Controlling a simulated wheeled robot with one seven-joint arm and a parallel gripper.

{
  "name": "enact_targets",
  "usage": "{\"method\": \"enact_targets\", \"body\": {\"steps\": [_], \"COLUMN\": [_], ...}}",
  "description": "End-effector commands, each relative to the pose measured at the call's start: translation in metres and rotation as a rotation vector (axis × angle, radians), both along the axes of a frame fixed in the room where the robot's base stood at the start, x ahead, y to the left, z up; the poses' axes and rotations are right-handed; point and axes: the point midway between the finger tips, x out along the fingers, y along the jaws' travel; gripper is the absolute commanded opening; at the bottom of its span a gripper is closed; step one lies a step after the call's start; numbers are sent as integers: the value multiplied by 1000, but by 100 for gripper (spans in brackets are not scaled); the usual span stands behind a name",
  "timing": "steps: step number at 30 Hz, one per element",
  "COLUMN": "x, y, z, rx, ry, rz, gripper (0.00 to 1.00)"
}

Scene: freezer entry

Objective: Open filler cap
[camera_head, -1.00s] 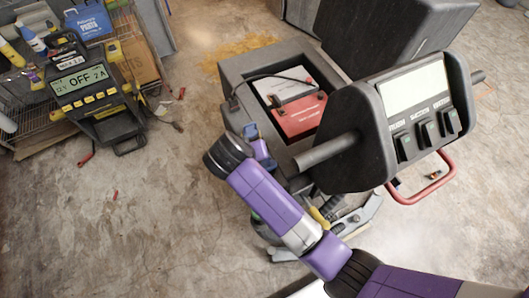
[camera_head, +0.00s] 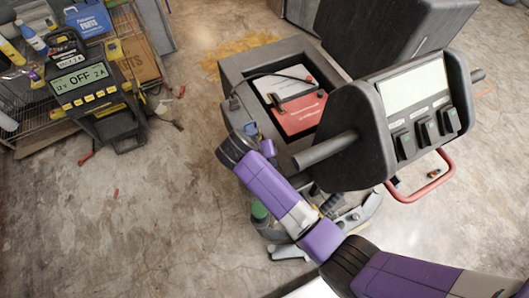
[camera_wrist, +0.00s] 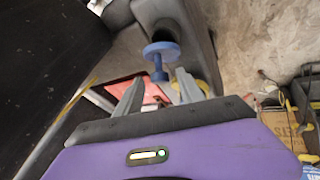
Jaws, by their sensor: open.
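A blue cap with a round disc top and a short stem (camera_wrist: 161,50) shows in the wrist view, beside a dark opening in the grey machine body. A small blue part, likely the same cap, shows at the machine's near left edge in the head view (camera_head: 251,128). My gripper (camera_wrist: 158,86) is open, its two grey fingers pointing toward the cap. The cap's stem appears between the fingertips in the picture; I cannot tell whether they touch it. In the head view my purple wrist hides the fingers.
The machine (camera_head: 262,62) has an open compartment with a red and grey battery (camera_head: 300,112). Its control panel (camera_head: 420,110) and red handle (camera_head: 425,185) stand to the right. A charger reading OFF (camera_head: 85,82) and a wire shelf stand at left. The floor between is mostly clear.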

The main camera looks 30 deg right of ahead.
Motion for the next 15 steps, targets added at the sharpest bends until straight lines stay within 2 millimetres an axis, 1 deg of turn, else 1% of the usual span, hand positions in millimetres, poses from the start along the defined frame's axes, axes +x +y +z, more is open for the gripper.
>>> {"method": "enact_targets", "body": {"steps": [3, 4, 8, 9, 11, 15], "x": [0, 0, 0, 0, 0, 0], "y": [0, 0, 0, 0, 0, 0], "z": [0, 0, 0, 0, 0, 1], "rx": [0, 0, 0, 0, 0, 0], "ry": [0, 0, 0, 0, 0, 0], "rz": [0, 0, 0, 0, 0, -1], "gripper": [46, 44, 18, 10, 0, 0]}}
